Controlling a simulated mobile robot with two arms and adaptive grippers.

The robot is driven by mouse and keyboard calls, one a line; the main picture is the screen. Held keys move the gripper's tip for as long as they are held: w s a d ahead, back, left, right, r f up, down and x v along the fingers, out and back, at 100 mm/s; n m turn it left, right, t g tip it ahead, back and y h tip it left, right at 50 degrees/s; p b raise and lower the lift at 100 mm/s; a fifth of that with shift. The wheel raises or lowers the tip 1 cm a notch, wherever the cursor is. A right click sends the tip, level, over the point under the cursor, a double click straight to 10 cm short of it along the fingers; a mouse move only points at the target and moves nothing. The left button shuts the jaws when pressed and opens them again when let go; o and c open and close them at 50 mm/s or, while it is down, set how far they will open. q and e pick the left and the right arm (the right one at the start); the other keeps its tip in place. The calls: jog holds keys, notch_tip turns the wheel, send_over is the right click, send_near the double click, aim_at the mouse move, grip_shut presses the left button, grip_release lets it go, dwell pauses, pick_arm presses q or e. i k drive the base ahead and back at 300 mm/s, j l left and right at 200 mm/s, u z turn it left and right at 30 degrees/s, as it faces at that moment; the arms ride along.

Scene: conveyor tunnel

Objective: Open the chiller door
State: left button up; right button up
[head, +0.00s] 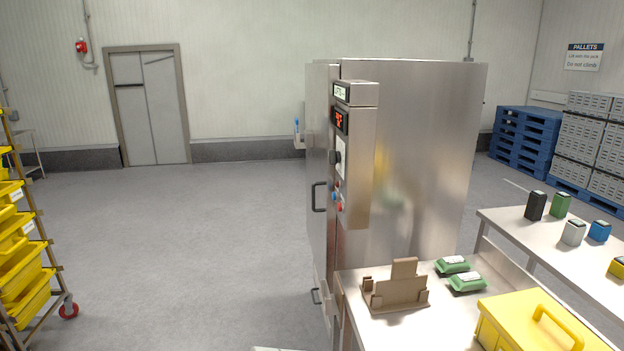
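The chiller is a tall stainless steel cabinet (425,150) in the middle of the head view, seen mostly from its side. Its door face (317,150) is on the left and shows at a steep angle; it looks shut, with no gap that I can see. A control box (354,155) with a red display, a knob and buttons stands at the front corner. Neither of my grippers is in view.
A steel table (400,333) with a brown holder (395,288), green packs (467,282) and a yellow case (540,322) stands right of the door. A rack of yellow bins (22,265) is at far left. The floor (200,250) left of the chiller is clear.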

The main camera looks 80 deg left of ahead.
aim_at(321, 101)
jog(key=k+u, duration=0.2)
jog(key=u, duration=0.25)
jog(key=k+j+u, duration=0.1)
jog(key=u, duration=0.35)
jog(key=j+u, duration=0.1)
jog(key=u, duration=0.3)
jog(key=i+u, duration=0.1)
jog(key=u, duration=0.3)
jog(key=i+j+u, duration=0.1)
jog(key=u, duration=0.65)
jog(key=i+j, duration=0.05)
jog(key=i, duration=0.05)
